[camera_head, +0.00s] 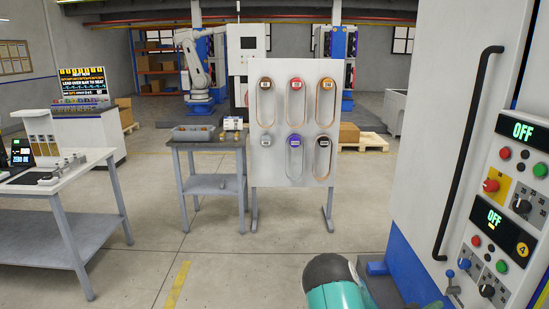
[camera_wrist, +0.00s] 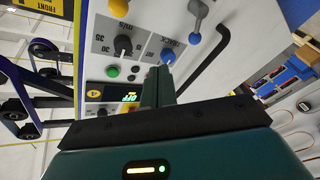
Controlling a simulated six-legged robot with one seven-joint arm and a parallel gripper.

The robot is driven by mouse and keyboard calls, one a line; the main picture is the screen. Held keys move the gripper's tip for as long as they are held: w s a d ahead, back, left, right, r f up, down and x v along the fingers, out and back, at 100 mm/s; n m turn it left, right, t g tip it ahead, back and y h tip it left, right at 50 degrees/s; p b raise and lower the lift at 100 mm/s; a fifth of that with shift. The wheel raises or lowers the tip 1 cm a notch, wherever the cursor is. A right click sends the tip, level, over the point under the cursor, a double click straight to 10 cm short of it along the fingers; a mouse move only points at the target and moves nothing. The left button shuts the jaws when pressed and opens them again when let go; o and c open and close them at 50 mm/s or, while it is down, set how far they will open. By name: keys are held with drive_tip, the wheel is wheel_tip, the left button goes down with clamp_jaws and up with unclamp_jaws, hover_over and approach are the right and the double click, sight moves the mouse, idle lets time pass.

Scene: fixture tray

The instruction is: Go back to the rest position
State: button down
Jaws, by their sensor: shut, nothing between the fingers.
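My gripper (camera_wrist: 158,72) is shut and empty in the wrist view, its fingers held together in front of a machine's control panel (camera_wrist: 125,60). The fingertips are close to a blue knob (camera_wrist: 168,55); I cannot tell whether they touch it. In the head view my teal arm (camera_head: 335,295) shows at the bottom centre, and its fingers cannot be made out. The white machine (camera_head: 445,110) stands at the right with two displays (camera_head: 490,216) that read OFF. A blue-tipped lever (camera_head: 450,274) is low on its panel.
A long black handle (camera_head: 467,150) juts from the machine's front. A pegboard stand (camera_head: 270,165) with several hanging loops is ahead, beside a small grey table (camera_head: 215,185). A workbench (camera_head: 60,205) stands at the left. The floor (camera_head: 230,265) between is clear.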

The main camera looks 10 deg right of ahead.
drive_tip(key=w+a+r+t+y, duration=0.2)
drive_tip(key=w+a+r+y, duration=0.25)
drive_tip(key=a, duration=0.25)
drive_tip(key=w+a+r+t+y, duration=0.1)
drive_tip(key=w+a+r+y, duration=0.25)
drive_tip(key=w+a, duration=0.2)
drive_tip(key=s+a+r+n+t+y, duration=0.1)
drive_tip(key=s+a+r+y, duration=0.1)
drive_tip(key=a+r+y, duration=0.65)
drive_tip(key=s+a+r+n+t+y, duration=0.15)
drive_tip(key=a+r, duration=0.35)
drive_tip(key=a, duration=0.9)
drive_tip(key=s+a+r+n+g, duration=0.2)
drive_tip(key=s+a, duration=0.3)
drive_tip(key=s, duration=0.7)
drive_tip(key=s+a+r+n+g, duration=0.2)
drive_tip(key=s+a, duration=0.4)
drive_tip(key=s, duration=0.6)
wheel_tip(320, 180, up, 3)
drive_tip(key=shift+a+f+n+y, duration=0.15)
drive_tip(key=shift+f+n+y, duration=0.05)
drive_tip(key=shift+n+y, duration=0.25)
